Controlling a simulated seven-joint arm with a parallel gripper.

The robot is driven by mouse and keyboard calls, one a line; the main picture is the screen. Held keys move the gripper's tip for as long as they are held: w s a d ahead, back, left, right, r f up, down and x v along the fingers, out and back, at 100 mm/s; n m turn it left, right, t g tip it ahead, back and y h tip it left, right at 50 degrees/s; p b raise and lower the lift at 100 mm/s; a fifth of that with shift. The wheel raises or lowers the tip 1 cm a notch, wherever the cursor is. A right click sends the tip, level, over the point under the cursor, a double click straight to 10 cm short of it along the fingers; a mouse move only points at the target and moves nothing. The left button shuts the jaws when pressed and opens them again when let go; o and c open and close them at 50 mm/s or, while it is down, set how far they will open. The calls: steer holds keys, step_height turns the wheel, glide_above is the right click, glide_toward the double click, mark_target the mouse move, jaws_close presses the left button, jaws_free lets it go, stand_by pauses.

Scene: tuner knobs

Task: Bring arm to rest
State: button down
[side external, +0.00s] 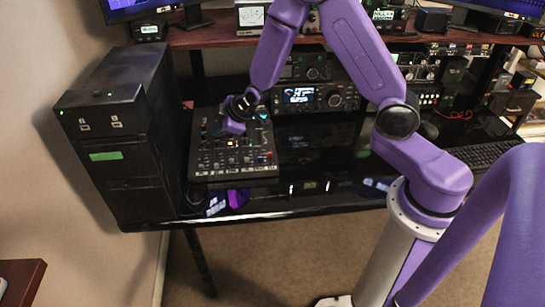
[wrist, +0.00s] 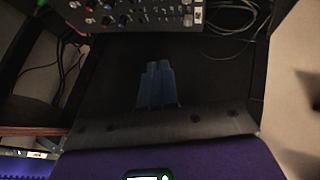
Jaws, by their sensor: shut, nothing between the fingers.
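My gripper (wrist: 158,66) shows in the wrist view with its two dark bluish fingers shut together and nothing between them. They lie in the picture over a dark surface, below the edge of a panel with knobs (wrist: 150,14). In the side external view the purple hand at the end of my arm is over the upper part of the black knob panel (side external: 235,160), and its fingers cannot be made out there. I cannot tell whether they touch anything.
A black computer tower (side external: 115,140) stands left of the panel. A radio with a lit display (side external: 300,96) is behind it. The glossy black desk (side external: 310,160) is mostly clear right of the panel; a keyboard (side external: 487,153) lies farther right. Loose cables (wrist: 232,48) show in the wrist view.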

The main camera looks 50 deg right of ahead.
steer(key=s+a+r+n+g+y, duration=0.15)
steer(key=s+a+r, duration=0.25)
steer(key=s, duration=0.6)
steer(key=s+a+r+g, duration=0.3)
steer(key=s+r, duration=0.1)
steer(key=s, duration=0.5)
steer(key=s+d+r+n+g+h, duration=0.1)
steer(key=s+d+r, duration=0.1)
steer(key=s, duration=0.7)
steer(key=s+d+r+g+h, duration=0.1)
steer(key=s+d, duration=0.4)
steer(key=s, duration=0.5)
steer(key=shift+d+r+n+g, duration=0.3)
steer(key=shift+r+n+g, duration=0.05)
steer(key=shift+r+g, duration=0.35)
steer(key=shift+h, duration=0.25)
